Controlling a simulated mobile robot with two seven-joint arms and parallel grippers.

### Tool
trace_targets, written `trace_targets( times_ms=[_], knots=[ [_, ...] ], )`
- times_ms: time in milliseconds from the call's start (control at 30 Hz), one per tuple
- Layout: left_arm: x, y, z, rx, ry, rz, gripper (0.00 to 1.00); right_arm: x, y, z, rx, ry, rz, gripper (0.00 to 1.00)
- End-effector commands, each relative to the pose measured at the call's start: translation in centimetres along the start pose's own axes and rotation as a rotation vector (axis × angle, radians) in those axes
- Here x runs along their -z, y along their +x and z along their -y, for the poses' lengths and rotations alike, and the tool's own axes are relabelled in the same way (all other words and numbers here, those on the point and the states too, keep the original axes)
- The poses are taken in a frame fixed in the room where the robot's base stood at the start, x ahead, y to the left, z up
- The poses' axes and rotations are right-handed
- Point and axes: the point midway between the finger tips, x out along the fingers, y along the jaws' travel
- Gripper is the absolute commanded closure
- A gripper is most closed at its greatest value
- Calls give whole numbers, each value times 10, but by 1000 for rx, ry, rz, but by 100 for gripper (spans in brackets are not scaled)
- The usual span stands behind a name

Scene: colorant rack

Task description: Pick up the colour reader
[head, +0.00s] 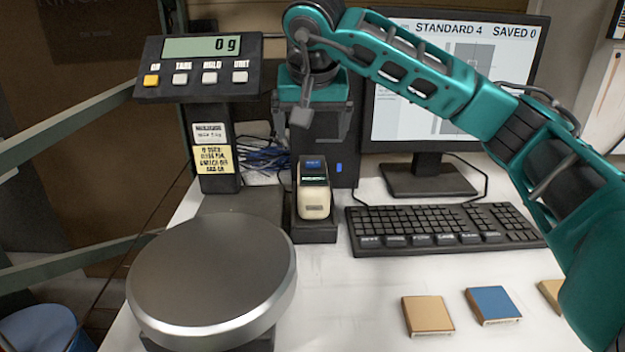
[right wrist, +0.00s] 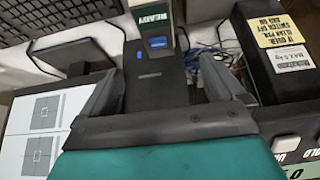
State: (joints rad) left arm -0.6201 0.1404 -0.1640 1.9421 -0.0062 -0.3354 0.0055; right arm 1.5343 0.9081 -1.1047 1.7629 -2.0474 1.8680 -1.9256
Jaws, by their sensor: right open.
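In the right wrist view the reader (right wrist: 153,18) shows at the top edge, partly cut off, with a "READY" label. My right gripper (head: 312,128) hangs above and behind the reader, apart from it. Its jaws are open and empty; the two fingers also show in the right wrist view (right wrist: 160,75). My left gripper is in neither view.
A scale with a round plate (head: 210,275) and a display reading 0 g (head: 200,47) stands left. A black tower (head: 345,150) is behind the reader, cables beside it. A keyboard (head: 440,228) and monitor (head: 455,100) are right. Tan (head: 427,315) and blue (head: 493,305) tiles lie in front.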

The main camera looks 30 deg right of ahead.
Motion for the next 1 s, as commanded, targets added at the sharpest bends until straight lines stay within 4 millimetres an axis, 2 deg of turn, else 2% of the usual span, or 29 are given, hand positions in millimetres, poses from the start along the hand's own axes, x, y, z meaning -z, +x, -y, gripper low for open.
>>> trace_targets(
  times_ms=[300, 567, 833, 1000],
  knots=[
    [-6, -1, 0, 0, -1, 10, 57, -2, 57, -1, -3, 0, 4, 4],
    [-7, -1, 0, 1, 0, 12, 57, -2, 79, -1, -2, 0, 3, 4],
    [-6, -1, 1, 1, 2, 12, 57, -5, 117, -4, -1, -1, 4, 4],
    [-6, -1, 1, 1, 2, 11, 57, -4, 125, -4, 0, 0, 1, 4]
  ],
)
